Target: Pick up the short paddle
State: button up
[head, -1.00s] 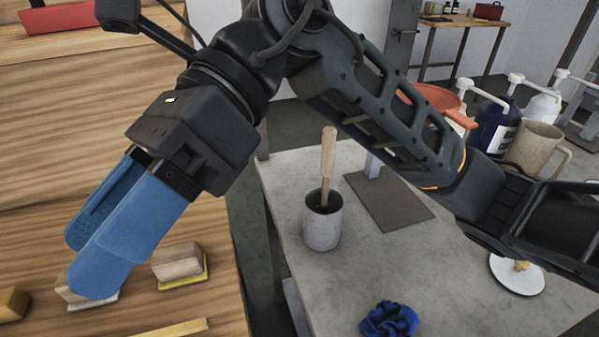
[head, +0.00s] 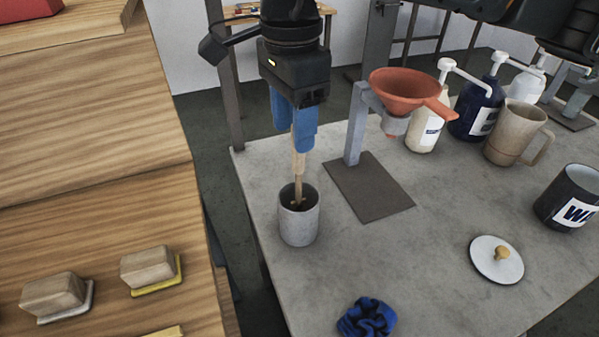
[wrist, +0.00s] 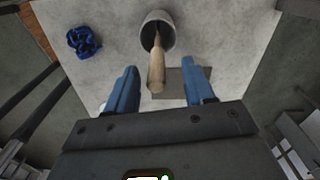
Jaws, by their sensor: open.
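The short paddle (head: 298,167) has a pale wooden handle and stands upright, slightly tilted, in a grey cup (head: 300,222) at the left end of the grey table. Its lower end is hidden inside the cup. My gripper (head: 298,143), with blue fingers, is at the top of the handle in the head view, pointing down. In the wrist view the paddle handle (wrist: 156,70) reaches toward the gap between the open fingers (wrist: 160,85), and the cup (wrist: 158,28) lies beyond. I cannot tell whether a finger touches the handle.
A funnel stand (head: 356,125) with an orange funnel (head: 405,90) stands right of the cup. Pump bottles (head: 477,108), a beige mug (head: 517,133), a dark mug (head: 570,197), a white lid (head: 497,260) and a blue cloth (head: 367,318) are on the table. Wooden blocks (head: 148,267) lie at left.

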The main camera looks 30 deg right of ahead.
aim_at(299, 166)
jog(key=shift+s+d+f+p, duration=0.15)
jog(key=shift+f+p, duration=0.3)
jog(key=shift+f, duration=0.95)
jog(key=shift+s+d+f+p, duration=0.15)
jog(key=shift+f+p, duration=0.3)
jog(key=shift+f, duration=0.9)
jog(key=shift+c, duration=0.2)
grip_shut()
